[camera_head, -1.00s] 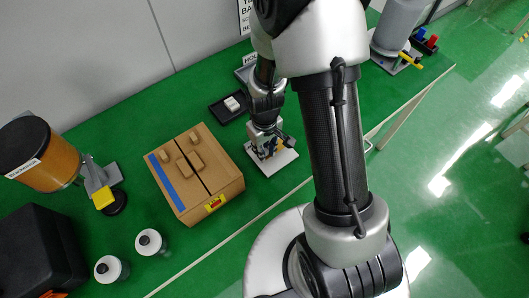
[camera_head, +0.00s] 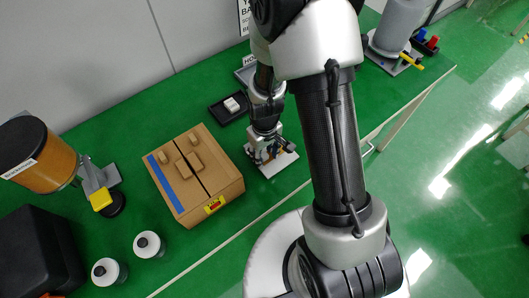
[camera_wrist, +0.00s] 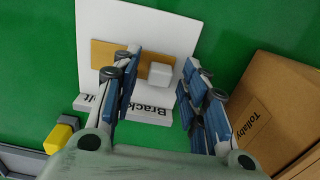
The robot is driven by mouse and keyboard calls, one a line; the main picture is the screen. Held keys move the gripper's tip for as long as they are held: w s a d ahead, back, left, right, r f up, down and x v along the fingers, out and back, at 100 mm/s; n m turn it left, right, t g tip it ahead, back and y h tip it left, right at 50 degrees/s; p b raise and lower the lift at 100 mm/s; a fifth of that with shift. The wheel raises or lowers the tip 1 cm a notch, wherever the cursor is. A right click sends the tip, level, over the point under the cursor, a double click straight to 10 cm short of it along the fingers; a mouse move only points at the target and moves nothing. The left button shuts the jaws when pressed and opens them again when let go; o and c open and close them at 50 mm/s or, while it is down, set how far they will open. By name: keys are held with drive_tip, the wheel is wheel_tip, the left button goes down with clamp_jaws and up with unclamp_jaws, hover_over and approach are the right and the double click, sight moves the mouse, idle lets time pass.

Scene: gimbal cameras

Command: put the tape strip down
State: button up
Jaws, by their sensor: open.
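My gripper (camera_head: 266,152) is low over a white board (camera_head: 284,165) on the green bench. In the wrist view my gripper (camera_wrist: 157,78) is open, its blue-padded fingers spread apart. A flat tan strip (camera_wrist: 103,54) lies across the white board (camera_wrist: 140,20), running between the fingers, with a small white block (camera_wrist: 160,73) at its right part. I cannot tell whether this strip is tape. A blue strip that looks like tape (camera_head: 168,180) lies flat along the left part of the cardboard box (camera_head: 215,178), apart from my gripper.
The box, labelled "Tollaby" (camera_wrist: 260,118), stands close beside my gripper. A dark tray (camera_head: 228,109) with a pale block sits behind. Bench between is clear.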

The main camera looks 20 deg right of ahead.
wheel_tip(320, 180, up, 12)
drive_tip(key=r+p, duration=0.1)
drive_tip(key=p, duration=0.4)
wheel_tip(320, 180, up, 14)
drive_tip(key=m+t, duration=0.2)
hover_over(265, 155)
drive_tip(key=s, duration=0.4)
drive_tip(key=s+r+m+t, duration=0.1)
drive_tip(key=s+r+t, duration=0.1)
drive_tip(key=s+r, duration=0.7)
drive_tip(key=shift+s+r+m+t, duration=0.2)
drive_tip(key=shift+s+m+t, duration=0.1)
drive_tip(key=shift+s, duration=0.75)
